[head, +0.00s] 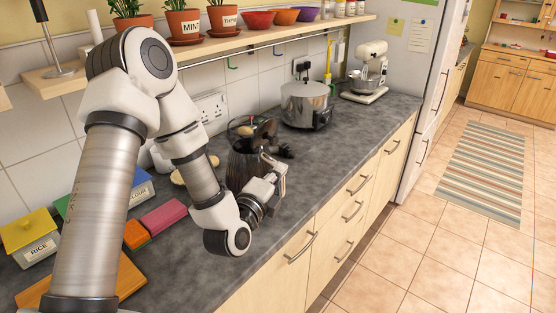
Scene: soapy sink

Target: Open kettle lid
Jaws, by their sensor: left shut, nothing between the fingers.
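The dark kettle (243,168) stands on the grey worktop, partly hidden behind my left wrist and gripper. Its round top shows, with a small pale spot in it. Dark parts crowd its right side, and I cannot tell clearly which belong to the kettle's handle or lid and which to my fingers. I cannot tell whether the lid is raised. My left gripper (277,165) is close against the kettle's right side, shut and empty. Whether it touches the kettle is not clear. My right gripper is not in view.
A steel pot (306,104) and a stand mixer (368,72) stand farther along the worktop. A yellow rice tin (28,236) and a pink block (164,216) lie left. A shelf (260,37) with plant pots overhangs. The worktop's front right is clear.

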